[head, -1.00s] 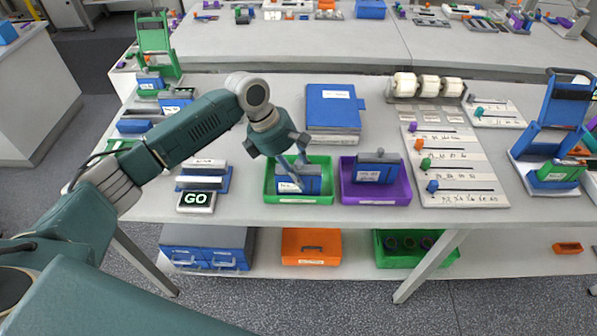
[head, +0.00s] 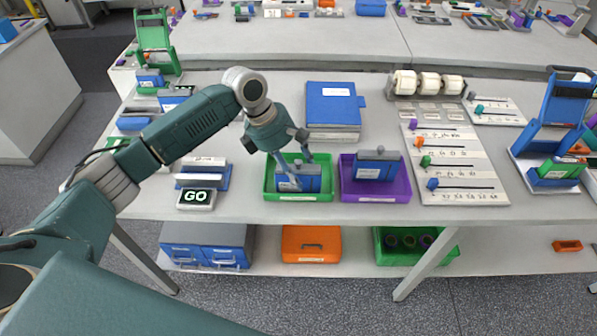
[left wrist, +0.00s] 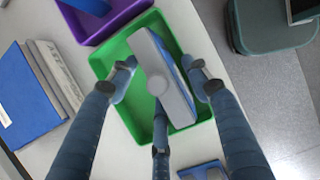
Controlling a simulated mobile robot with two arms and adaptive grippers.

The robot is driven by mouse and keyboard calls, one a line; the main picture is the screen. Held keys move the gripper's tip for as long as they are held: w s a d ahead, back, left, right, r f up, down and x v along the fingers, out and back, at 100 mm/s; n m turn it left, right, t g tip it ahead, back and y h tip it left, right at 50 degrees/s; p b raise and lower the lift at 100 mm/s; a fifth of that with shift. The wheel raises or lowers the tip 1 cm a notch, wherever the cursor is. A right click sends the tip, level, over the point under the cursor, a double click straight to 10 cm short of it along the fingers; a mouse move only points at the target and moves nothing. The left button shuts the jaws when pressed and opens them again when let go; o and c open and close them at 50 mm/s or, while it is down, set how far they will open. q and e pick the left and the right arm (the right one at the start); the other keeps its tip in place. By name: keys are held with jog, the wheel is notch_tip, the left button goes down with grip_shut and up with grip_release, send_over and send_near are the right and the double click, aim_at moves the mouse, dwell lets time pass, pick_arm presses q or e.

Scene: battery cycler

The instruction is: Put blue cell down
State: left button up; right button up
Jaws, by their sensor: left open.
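The blue cell (head: 311,181) with a grey top stands in the green tray (head: 300,198). In the left wrist view its grey top (left wrist: 164,80) lies between my fingers, over the green tray (left wrist: 110,62). My left gripper (head: 296,177) is open, with its fingers spread around the cell's upper part. In the left wrist view the left gripper (left wrist: 160,82) shows gaps between its side fingers and the cell. The fingers hide part of the cell in the head view. My right gripper is not in view.
A purple tray (head: 375,198) with another blue cell (head: 376,166) stands close on the right. A blue binder (head: 333,104) lies behind.

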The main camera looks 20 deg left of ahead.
pick_arm(q)
jog(key=b+v, duration=0.1)
jog(key=v, duration=1)
jog(key=shift+s+f, duration=0.1)
jog(key=shift+f, duration=0.05)
